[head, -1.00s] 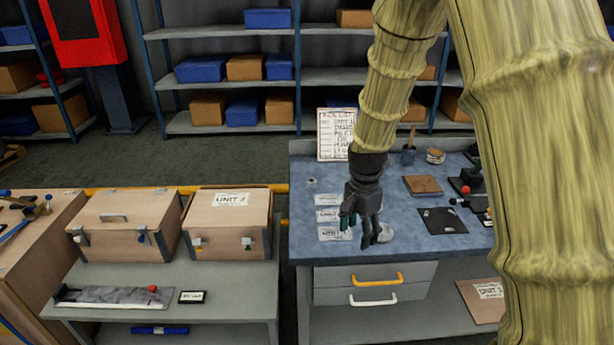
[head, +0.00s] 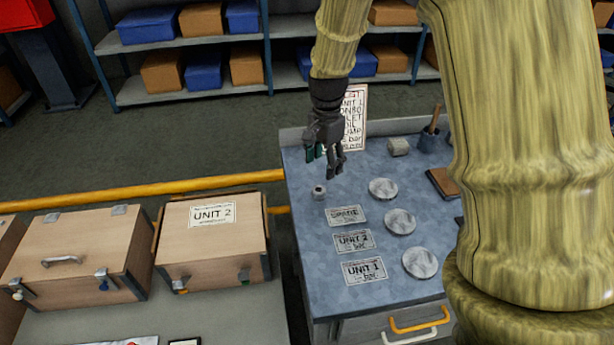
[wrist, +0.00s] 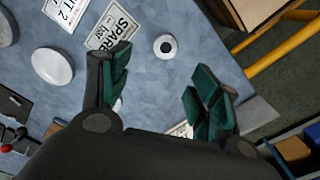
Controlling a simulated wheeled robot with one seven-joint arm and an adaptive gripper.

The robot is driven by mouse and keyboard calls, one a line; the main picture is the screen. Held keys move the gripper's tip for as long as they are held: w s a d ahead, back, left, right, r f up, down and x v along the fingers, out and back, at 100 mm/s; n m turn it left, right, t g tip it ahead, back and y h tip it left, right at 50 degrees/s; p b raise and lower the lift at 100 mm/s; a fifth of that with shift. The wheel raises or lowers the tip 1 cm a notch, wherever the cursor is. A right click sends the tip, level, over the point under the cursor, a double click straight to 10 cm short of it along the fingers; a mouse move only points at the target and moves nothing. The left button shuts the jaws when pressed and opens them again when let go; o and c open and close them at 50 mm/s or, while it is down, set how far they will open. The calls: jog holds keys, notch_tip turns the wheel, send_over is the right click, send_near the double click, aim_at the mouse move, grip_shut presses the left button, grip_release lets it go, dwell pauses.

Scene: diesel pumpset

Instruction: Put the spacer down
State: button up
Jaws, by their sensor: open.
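The spacer, a small grey ring with a dark hole (head: 319,191), stands on the blue bench top (head: 300,230) behind the SPARE label (head: 346,215). My gripper (head: 325,163) is open and empty, apparently above the bench and just behind the spacer in the head view. In the wrist view, the spacer (wrist: 165,46) shows beyond the open fingers (wrist: 160,72), apart from both, with the SPARE label (wrist: 115,25) beside it.
UNIT 2 (head: 354,241) and UNIT 1 (head: 364,271) labels lie in front of the SPARE label. Several pale round discs (head: 400,221) lie to their right. A printed board (head: 353,118) stands behind my gripper. A wooden UNIT 2 case (head: 212,245) stands left of the bench.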

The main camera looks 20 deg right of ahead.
jog(key=shift+w+f, duration=0.3)
jog(key=shift+f, duration=0.2)
send_over(319, 189)
jog(key=f, duration=0.4)
jog(key=shift+d+f+p, duration=0.2)
jog(key=shift+d+p, duration=0.1)
jog(key=shift+s+f, duration=0.1)
jog(key=shift+f, duration=0.15)
jog(key=shift+a+f+p, duration=0.2)
jog(key=shift+f+p, duration=0.15)
jog(key=shift+f, duration=0.85)
jog(key=shift+a+f+p, duration=0.2)
jog(key=shift+f+p, duration=0.1)
jog(key=shift+f, duration=0.85)
jog(key=c, duration=1.3)
grip_shut()
jog(key=shift+r, duration=0.15)
